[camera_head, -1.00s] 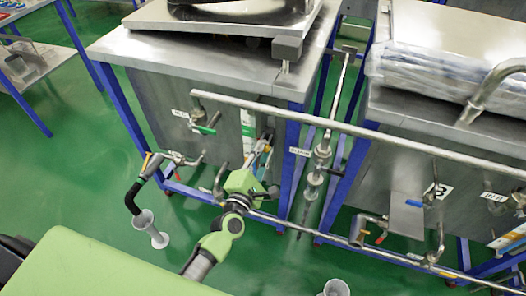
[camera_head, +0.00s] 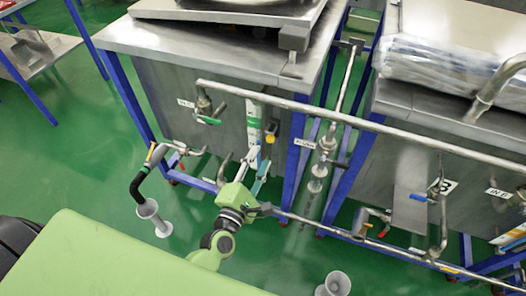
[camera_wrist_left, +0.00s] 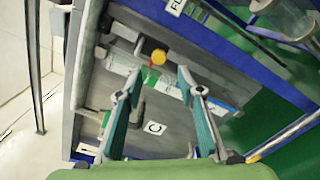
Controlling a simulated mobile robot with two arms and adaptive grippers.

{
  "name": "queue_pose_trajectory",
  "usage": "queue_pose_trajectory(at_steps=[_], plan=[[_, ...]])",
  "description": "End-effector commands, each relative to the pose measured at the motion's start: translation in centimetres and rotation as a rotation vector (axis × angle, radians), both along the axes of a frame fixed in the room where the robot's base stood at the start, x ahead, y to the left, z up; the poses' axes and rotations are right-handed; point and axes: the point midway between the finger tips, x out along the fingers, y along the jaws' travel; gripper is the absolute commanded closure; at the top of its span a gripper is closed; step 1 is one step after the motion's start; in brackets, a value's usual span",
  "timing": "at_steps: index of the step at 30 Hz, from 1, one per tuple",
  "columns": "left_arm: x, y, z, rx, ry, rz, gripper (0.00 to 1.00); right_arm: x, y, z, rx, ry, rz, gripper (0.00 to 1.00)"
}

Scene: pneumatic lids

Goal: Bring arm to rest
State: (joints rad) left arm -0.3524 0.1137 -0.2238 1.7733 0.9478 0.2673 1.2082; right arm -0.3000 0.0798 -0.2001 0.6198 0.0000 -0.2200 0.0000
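My left gripper (camera_head: 256,172) is green and grey and stands in front of the steel tank (camera_head: 225,135) at the left. In the left wrist view its two teal-padded fingers (camera_wrist_left: 158,88) are spread with nothing between them. A yellow knob (camera_wrist_left: 158,57) with a green part beside it lies beyond the fingertips, apart from them. The knob also shows in the head view (camera_head: 271,139), above the fingers. My right gripper is not in view.
A steel pipe (camera_head: 345,119) runs across the front of both tanks. Blue frame legs (camera_head: 296,155) stand right of the gripper. A valve with a black hose (camera_head: 138,186) is at the left, above a grey funnel (camera_head: 152,217). Green floor is open at the left.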

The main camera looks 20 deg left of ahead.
Motion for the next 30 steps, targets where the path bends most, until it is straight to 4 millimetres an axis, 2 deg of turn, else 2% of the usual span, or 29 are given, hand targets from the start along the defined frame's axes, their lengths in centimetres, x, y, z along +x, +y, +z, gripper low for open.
queue_pose_trajectory(at_steps=[4,18,21,23,26,29,30], plan=[[-0.7,0.0,0.0,0.000,0.000,-0.001,0.65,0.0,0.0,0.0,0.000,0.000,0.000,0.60],[-0.7,0.0,0.0,0.000,0.000,-0.001,0.65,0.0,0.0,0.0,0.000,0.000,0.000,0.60],[-0.8,-0.1,-0.7,0.020,0.012,-0.005,0.65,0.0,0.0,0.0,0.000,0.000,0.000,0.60],[-1.0,-0.2,-2.1,0.071,0.037,-0.016,0.65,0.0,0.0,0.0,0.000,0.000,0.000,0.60],[-1.7,-0.7,-6.8,0.235,0.117,-0.059,0.65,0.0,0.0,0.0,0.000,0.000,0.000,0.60],[-3.7,-1.2,-13.7,0.476,0.232,-0.146,0.65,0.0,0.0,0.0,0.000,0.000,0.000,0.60],[-4.8,-1.3,-16.6,0.580,0.280,-0.191,0.65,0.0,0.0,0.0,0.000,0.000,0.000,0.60]])
